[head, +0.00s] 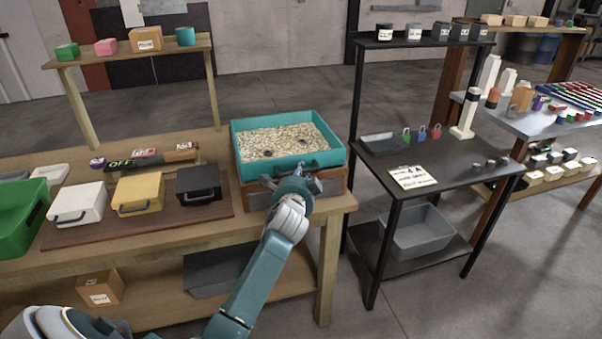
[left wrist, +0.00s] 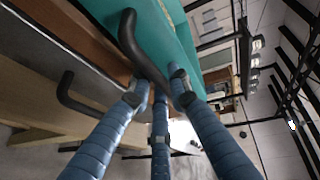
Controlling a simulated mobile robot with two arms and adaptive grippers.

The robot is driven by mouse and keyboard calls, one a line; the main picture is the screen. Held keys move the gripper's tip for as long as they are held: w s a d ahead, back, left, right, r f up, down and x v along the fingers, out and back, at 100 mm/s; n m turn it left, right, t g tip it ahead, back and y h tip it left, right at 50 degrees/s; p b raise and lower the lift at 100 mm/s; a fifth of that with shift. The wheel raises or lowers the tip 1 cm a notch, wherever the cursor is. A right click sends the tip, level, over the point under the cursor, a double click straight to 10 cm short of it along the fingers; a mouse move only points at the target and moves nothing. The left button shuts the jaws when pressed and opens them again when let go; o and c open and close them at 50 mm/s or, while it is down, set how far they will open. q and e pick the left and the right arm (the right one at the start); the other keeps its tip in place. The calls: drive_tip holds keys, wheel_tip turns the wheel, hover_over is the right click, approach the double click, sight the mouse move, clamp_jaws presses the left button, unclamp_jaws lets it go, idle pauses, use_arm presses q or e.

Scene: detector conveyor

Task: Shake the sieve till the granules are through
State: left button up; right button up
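A teal sieve (head: 240,158) with a raised rim stands on a brown wooden box (head: 322,184) at the right end of the workbench. Pale beige granules (head: 285,138) cover its floor, with a few dark pieces among them. My left gripper (head: 291,181) is at the sieve's front side. In the left wrist view, my left gripper's fingers (left wrist: 160,90) close around the sieve's black handle (left wrist: 130,38), and the teal wall (left wrist: 165,35) is just beyond. The inside of the wooden box is hidden. My right gripper is not in view.
White (head: 76,204), yellow (head: 137,195) and black (head: 199,184) bins stand left of the sieve, with a green crate (head: 22,220) farther left. A black-framed table (head: 450,165) stands to the right across a gap. A shelf (head: 130,53) stands behind the bench.

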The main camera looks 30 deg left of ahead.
sight(294, 164)
use_arm(q)
drive_tip(key=shift+a, duration=0.1)
clamp_jaws()
drive_tip(key=w+a, duration=0.3)
drive_tip(key=a, duration=0.1)
drive_tip(key=shift+w+a, duration=0.25)
drive_tip(key=shift+w, duration=0.15)
drive_tip(key=shift+r, duration=0.2)
drive_tip(key=o, duration=0.6)
unclamp_jaws()
drive_tip(key=shift+s+d+f, duration=0.1)
drive_tip(key=shift+s+d, duration=0.15)
drive_tip(key=shift+s, duration=0.2)
drive_tip(key=v, duration=1.1)
